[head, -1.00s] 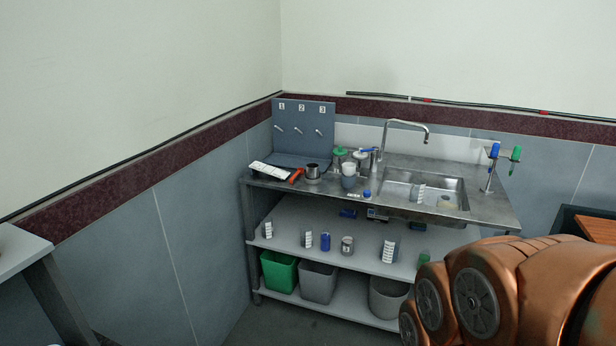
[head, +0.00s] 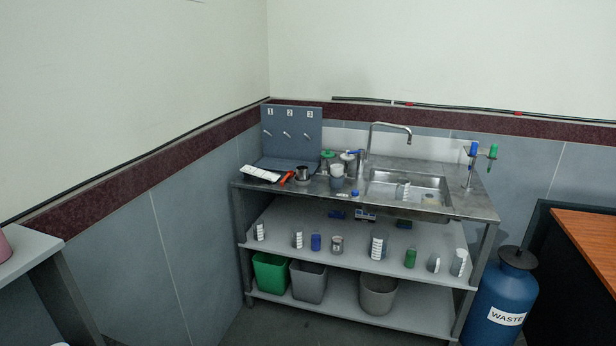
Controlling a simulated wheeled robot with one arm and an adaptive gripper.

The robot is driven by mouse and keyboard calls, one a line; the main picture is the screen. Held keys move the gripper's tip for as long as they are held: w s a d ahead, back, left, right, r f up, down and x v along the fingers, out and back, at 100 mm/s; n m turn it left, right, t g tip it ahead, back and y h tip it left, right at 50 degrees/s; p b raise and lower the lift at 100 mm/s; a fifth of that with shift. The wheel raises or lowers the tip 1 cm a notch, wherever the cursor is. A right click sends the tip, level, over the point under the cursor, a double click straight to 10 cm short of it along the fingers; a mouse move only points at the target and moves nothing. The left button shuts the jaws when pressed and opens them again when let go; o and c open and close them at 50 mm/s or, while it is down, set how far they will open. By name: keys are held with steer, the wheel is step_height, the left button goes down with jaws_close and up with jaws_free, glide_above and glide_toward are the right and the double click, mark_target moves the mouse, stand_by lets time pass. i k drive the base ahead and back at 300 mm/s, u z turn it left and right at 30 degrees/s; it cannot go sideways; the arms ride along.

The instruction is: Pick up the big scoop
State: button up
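I cannot make out for certain which thing is the big scoop. A small stand (head: 469,178) at the right end of the steel sink bench holds a blue-handled tool (head: 472,149) and a green-handled tool (head: 492,151); their lower ends are too small to identify. A grey board numbered 1, 2 and 3 (head: 291,122) stands at the bench's back left, with a small peg under each number and nothing seen hanging there. My gripper is not in view.
Bottles stand on the shelf below, bins at the bottom. A blue waste drum (head: 502,305) stands at right, beside a brown-topped table (head: 590,240). A table (head: 30,247) is at left.

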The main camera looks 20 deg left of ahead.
mark_target(290, 173)
steer(key=u, duration=0.1)
steer(key=i, duration=1.45)
steer(key=u, duration=0.7)
steer(key=i, duration=1.35)
steer(key=u, duration=1.65)
steer(key=i, duration=0.7)
steer(key=u, duration=0.55)
